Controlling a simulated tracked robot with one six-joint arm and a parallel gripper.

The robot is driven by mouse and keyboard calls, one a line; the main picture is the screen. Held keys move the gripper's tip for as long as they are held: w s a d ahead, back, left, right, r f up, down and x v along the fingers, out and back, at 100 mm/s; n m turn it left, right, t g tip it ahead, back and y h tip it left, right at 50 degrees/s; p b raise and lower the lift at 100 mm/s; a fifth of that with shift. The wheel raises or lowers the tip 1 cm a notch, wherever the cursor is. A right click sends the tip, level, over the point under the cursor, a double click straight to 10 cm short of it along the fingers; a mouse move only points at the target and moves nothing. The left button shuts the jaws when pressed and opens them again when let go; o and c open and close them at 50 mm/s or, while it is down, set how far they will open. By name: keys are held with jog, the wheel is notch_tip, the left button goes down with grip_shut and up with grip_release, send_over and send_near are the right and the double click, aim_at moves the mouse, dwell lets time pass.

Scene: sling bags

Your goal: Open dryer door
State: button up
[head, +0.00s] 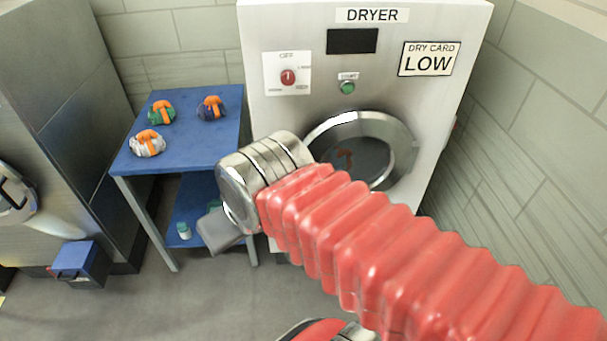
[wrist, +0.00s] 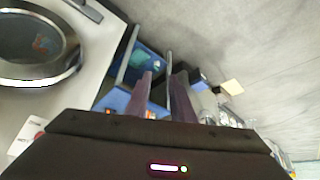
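The white dryer (head: 300,40) stands at the back centre. Its round door (head: 402,140), with a metal ring and dark glass, looks closed in the head view. My red arm crosses in front and hides the door's lower left edge. In the wrist view the door (wrist: 45,82) is at the upper left, with a dark bar (wrist: 84,10), possibly its handle, at its upper right. My gripper (head: 220,232) is left of and in front of the door, mostly hidden by my wrist. In the wrist view my gripper's fingers (wrist: 163,90) are apart with nothing held, pointing away from the door.
A blue two-level table (head: 190,92) stands left of the dryer, with several coloured bags on top, close to my gripper. A grey machine (head: 50,70) stands at far left, with a blue box (head: 78,262) on the floor. A tiled wall (head: 530,130) is close on the right.

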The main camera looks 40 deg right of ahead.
jog(key=w+d+f+t+h, duration=0.1)
jog(key=w+d+f, duration=0.2)
jog(key=w+d, duration=0.25)
jog(key=w+d+f+m+t+h, duration=0.1)
jog(key=w+d+f, duration=0.2)
jog(key=w+d, duration=0.3)
jog(key=w+d+f+t+h, duration=0.1)
jog(key=w+d+f+t, duration=0.2)
jog(key=w, duration=0.4)
jog(key=w+d+f+t, duration=0.1)
jog(key=w+d+f, duration=0.3)
jog(key=d+f, duration=0.6)
jog(key=s+d+f+m+t+h, duration=0.3)
jog(key=s+d+f, duration=0.4)
jog(key=s+f, duration=0.3)
jog(key=shift+s+d+f+m+t+h, duration=0.15)
jog(key=shift+s+m+t+h, duration=0.25)
jog(key=shift+t, duration=0.6)
